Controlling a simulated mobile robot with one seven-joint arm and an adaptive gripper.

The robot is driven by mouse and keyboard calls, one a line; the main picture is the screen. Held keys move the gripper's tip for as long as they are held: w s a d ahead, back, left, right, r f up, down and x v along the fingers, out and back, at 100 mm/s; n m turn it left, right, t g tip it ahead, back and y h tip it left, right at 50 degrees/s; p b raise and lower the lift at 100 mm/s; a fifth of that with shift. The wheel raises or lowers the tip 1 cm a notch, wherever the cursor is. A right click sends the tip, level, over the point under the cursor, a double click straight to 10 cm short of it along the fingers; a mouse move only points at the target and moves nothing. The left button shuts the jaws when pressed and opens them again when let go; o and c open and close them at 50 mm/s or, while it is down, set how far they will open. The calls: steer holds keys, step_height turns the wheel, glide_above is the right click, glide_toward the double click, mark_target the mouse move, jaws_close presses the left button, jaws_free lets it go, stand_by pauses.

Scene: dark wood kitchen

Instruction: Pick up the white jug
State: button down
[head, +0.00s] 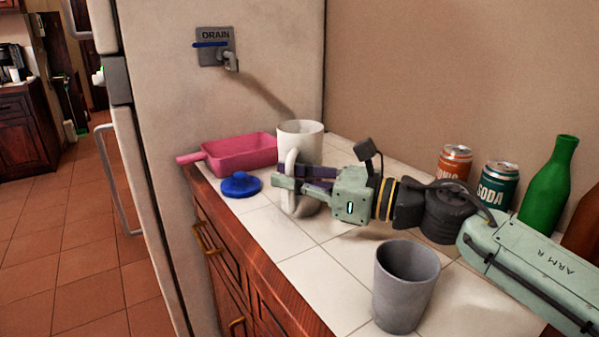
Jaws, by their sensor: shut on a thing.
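The white jug (302,133) stands upright on the tiled counter near the back wall, with its handle toward the front left. My gripper (290,178) reaches in from the right, level with the jug's middle. Its fingers are shut on the jug around the handle area and partly cover its lower body. The exact finger contact is partly hidden. I cannot tell whether the jug's base touches the counter.
A pink pan (240,153) and a blue lid (240,185) lie left of the jug. A grey cup (404,287) stands in front of my arm. An orange can (454,163), a teal can (497,184) and a green bottle (549,185) stand behind it. The counter's front edge is at left.

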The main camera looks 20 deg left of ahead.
steer(key=shift+r, duration=0.25)
